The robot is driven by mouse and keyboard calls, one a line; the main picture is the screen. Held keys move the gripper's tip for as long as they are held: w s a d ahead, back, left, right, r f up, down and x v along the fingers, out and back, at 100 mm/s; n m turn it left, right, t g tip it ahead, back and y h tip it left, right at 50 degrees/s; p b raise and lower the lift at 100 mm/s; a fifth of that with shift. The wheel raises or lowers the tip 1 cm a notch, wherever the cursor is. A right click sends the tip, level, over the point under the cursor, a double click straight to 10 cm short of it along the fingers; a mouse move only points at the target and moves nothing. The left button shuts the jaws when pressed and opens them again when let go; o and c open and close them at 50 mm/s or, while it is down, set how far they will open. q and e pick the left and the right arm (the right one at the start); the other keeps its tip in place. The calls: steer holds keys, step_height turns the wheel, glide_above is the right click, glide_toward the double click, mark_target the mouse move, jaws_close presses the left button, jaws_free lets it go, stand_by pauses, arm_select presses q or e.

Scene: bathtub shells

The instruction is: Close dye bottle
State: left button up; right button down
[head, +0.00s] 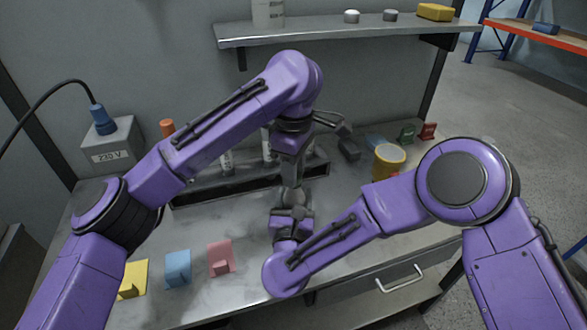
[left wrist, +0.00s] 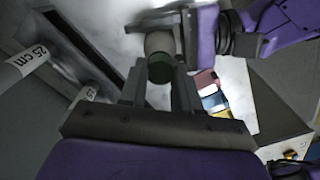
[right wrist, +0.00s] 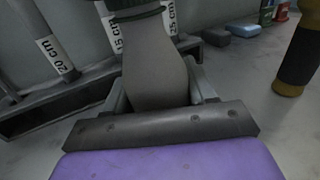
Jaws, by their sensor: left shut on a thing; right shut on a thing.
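The dye bottle (right wrist: 155,70) is grey with a tapering neck and stands upright between the fingers of my right gripper (right wrist: 160,90). Its green cap (right wrist: 138,10) shows at the top of the neck; I cannot tell whether it is fully seated. In the left wrist view the green cap (left wrist: 160,70) lies between the fingers of my left gripper (left wrist: 162,82), which is shut on it from above. In the head view my left gripper (head: 291,180) points down right over my right gripper (head: 291,212), and the bottle is mostly hidden between them.
A dark rack with labelled cylinders (head: 226,162) stands behind the grippers. A yellow-topped container (head: 389,158) is at the right. A shelf (head: 340,32) hangs above.

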arm_select(q)
steer(key=o, duration=1)
steer(key=shift+r, duration=2.25)
steer(key=shift+c, duration=0.4)
